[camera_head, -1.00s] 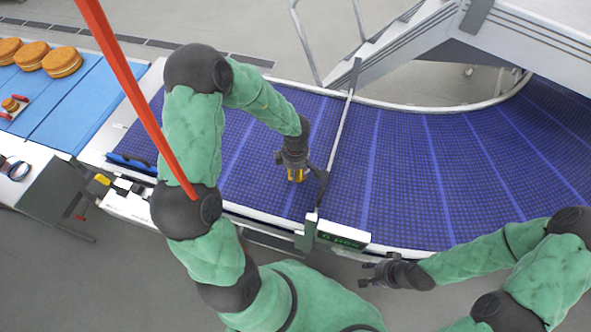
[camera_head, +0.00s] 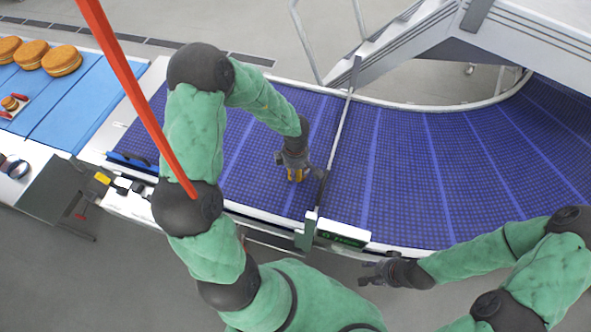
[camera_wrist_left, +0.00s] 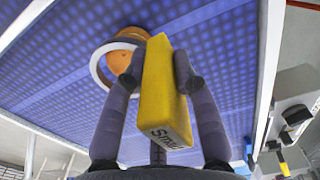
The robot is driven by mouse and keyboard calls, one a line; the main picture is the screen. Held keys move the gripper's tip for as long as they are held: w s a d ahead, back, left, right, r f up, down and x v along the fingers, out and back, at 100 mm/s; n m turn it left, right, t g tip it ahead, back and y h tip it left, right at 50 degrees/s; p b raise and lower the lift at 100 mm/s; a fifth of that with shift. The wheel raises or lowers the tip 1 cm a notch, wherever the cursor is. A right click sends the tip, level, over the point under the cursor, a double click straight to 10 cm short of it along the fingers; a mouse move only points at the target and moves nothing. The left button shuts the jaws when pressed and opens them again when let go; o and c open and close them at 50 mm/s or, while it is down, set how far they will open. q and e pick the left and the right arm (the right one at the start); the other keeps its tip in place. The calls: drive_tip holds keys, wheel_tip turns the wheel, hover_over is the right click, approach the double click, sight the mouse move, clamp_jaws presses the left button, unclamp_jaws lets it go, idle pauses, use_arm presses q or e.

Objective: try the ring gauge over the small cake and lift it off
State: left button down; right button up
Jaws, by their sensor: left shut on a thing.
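My left gripper (camera_head: 297,176) is shut on the yellow handle block (camera_wrist_left: 168,90) of the ring gauge, low over the blue belt. The block has dark lettering on its end. The gauge's pale ring (camera_wrist_left: 97,68) shows beyond the fingers in the left wrist view. The small orange-brown cake (camera_wrist_left: 130,34) shows through the ring and past its far edge; I cannot tell whether the ring is around it or just above it. The gripper hides the cake in the head view. My right gripper (camera_head: 370,273) appears open and empty, in front of the belt's near edge.
The blue belt (camera_head: 400,180) curves away to the right, with a thin bar across it beside my left gripper. Several large filled cakes (camera_head: 62,60) stand on a lighter blue belt at left. Metal stairs (camera_head: 400,40) stand behind.

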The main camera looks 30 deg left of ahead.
use_arm(q)
drive_tip(key=shift+f+b, duration=0.45)
drive_tip(key=shift+f, duration=2.3)
idle(0.7)
drive_tip(key=shift+r, duration=0.1)
idle(0.9)
drive_tip(key=shift+r+p, duration=4.85)
drive_tip(key=shift+p, duration=1.85)
drive_tip(key=shift+f, duration=0.1)
